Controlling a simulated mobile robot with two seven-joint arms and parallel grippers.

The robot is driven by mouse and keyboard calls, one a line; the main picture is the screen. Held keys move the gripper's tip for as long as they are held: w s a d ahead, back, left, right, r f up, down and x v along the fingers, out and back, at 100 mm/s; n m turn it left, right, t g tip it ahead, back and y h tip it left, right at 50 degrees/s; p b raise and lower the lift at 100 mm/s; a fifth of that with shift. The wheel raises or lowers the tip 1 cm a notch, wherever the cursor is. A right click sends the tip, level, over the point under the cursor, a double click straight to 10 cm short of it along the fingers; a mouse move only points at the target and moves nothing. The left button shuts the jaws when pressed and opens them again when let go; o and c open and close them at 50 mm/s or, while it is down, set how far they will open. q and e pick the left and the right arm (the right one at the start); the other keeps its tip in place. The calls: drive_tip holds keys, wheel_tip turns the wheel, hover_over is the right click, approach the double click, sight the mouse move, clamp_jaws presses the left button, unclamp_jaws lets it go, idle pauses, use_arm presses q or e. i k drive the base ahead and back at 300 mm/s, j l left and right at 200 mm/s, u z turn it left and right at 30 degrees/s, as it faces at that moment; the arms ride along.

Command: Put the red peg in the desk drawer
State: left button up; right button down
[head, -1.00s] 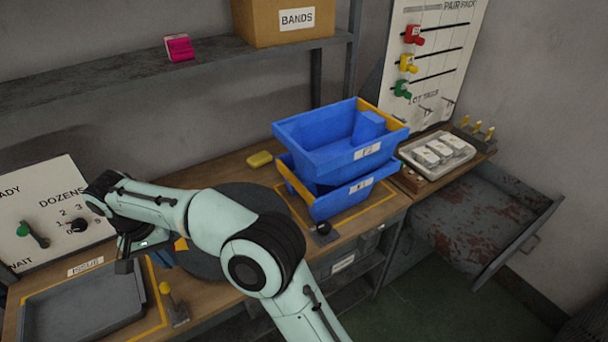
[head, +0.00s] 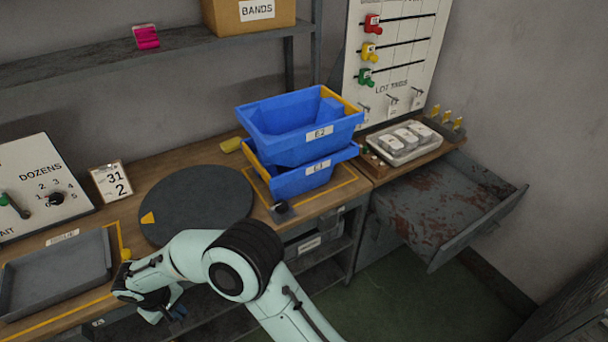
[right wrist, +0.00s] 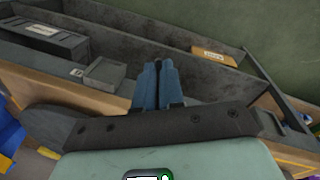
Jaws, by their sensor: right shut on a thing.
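The red peg (head: 373,23) sits on the top rail of the white board at the upper right in the head view, above a yellow and a green peg. The desk drawer (head: 446,246) at the right is pulled open; its worn, rust-marked floor shows and looks empty. My right gripper (head: 176,314) is low at the desk's front edge, far left of the peg and drawer. In the right wrist view its blue fingers (right wrist: 152,84) are together on something small and dark, mostly hidden. My left gripper is not in view.
Stacked blue bins (head: 300,130) stand mid-desk, beside a dark round turntable (head: 198,205). A grey tray (head: 55,275) lies at left. A white tray of pale blocks (head: 405,143) sits below the board. A shelf with a BANDS box (head: 250,14) hangs above.

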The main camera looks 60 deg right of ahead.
sight(427, 229)
drive_tip(key=z, duration=1.05)
drive_tip(key=l+z, duration=0.1)
drive_tip(key=z, duration=0.35)
drive_tip(key=i+z, duration=0.1)
drive_tip(key=z, duration=0.35)
drive_tip(key=i+l+z, duration=0.1)
drive_tip(key=z, duration=0.3)
drive_tip(key=i+l, duration=0.25)
drive_tip(key=i, duration=0.25)
drive_tip(key=i+l, duration=0.25)
drive_tip(key=i, duration=0.25)
